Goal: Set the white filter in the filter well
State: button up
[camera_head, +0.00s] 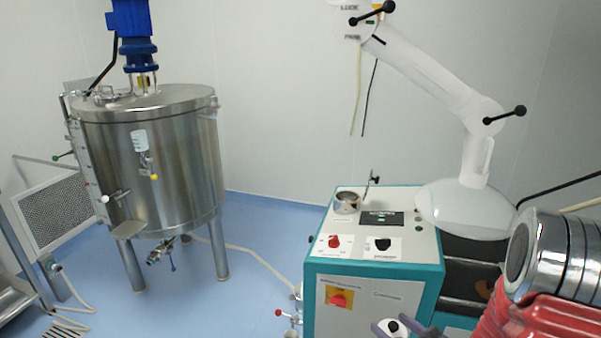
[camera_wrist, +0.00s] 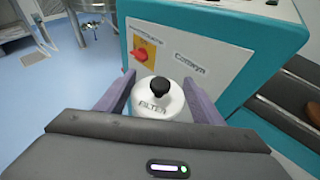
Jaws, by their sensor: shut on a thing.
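The white filter (camera_wrist: 172,108) is a round white piece marked FILTER, with a black knob on top. My gripper (camera_wrist: 158,97) is shut on it, one grey-purple finger on each side. In the head view the filter (camera_head: 393,327) shows at the bottom edge, in front of the teal machine and below its top; most of it is cut off. A round metal cup (camera_head: 347,203), which looks like the filter well, stands on the machine's white top, behind and above my gripper. The wrist view does not show the cup.
The teal machine (camera_head: 318,262) has red and black knobs and a small display on top. A thin upright rod (camera_head: 371,190) stands beside the cup. A white jointed extraction arm with a clear hood (camera_head: 466,208) hangs over the machine's right side. A steel tank (camera_head: 150,175) stands left.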

jog(key=a+n+y, duration=0.2)
jog(key=a, duration=0.7)
jog(key=shift+w+r+g, duration=0.2)
jog(key=shift+w+g, duration=0.2)
notch_tip(320, 180, up, 12)
jog(key=w+m+t+h, duration=0.1)
jog(key=w+m+h, duration=0.1)
jog(key=shift+w+r, duration=0.25)
jog(key=shift+f, duration=0.1)
dwell(0.5)
jog(key=shift+s+f, duration=0.25)
jog(key=shift+f, duration=0.7)
jog(key=shift+s+f, duration=0.25)
jog(key=shift+f, duration=0.65)
jog(key=shift+s+f, duration=0.25)
jog(key=shift+f, duration=0.7)
